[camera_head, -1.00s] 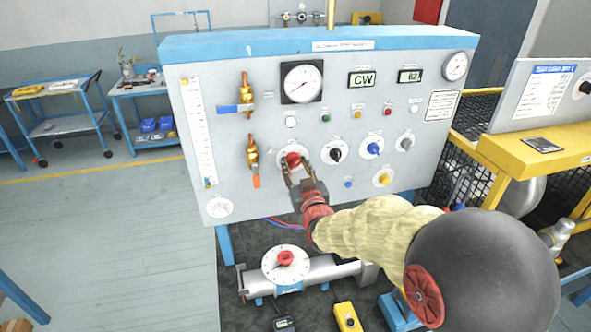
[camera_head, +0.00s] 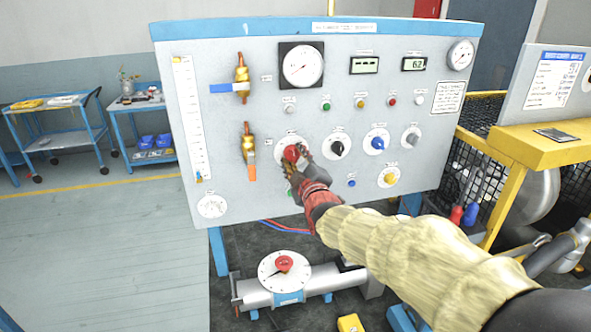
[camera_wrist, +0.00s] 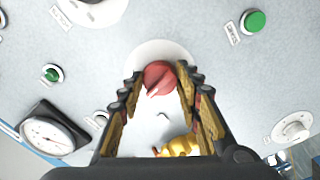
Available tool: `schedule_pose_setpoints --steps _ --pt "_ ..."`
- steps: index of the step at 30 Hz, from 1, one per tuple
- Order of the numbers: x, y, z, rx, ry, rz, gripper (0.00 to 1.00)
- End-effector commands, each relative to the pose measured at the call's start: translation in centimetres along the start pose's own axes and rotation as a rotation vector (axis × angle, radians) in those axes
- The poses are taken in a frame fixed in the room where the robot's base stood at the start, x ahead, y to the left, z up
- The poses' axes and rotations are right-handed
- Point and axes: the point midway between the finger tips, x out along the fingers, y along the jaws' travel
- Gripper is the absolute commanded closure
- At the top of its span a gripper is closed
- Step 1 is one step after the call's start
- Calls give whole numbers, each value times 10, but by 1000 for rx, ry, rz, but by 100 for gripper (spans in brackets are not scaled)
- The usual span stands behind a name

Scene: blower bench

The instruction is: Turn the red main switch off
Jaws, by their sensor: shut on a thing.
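The red main switch (camera_head: 291,153) is a round red knob on a white disc, low on the grey panel. My gripper (camera_head: 297,160) is at the switch and partly covers it in the head view. In the wrist view the red knob (camera_wrist: 160,78) sits between the two fingertips of my gripper (camera_wrist: 160,84), with a pale pointer mark on its face. The fingers are shut on the knob from both sides. The knob's exact angle against its disc markings is too small to read.
Black (camera_head: 337,148), blue (camera_head: 376,142) and yellow (camera_head: 389,177) knobs lie right of the switch. Brass valves with blue (camera_head: 221,88) and orange (camera_head: 252,173) handles stand left. A pipe with a red-centred dial (camera_head: 284,272) lies below the panel.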

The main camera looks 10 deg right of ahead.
Motion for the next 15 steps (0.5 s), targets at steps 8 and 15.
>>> schedule_pose_setpoints --steps 8,15 --pt "0 -3 2 -252 0 0 91" --pt "0 -2 1 -428 0 0 91"
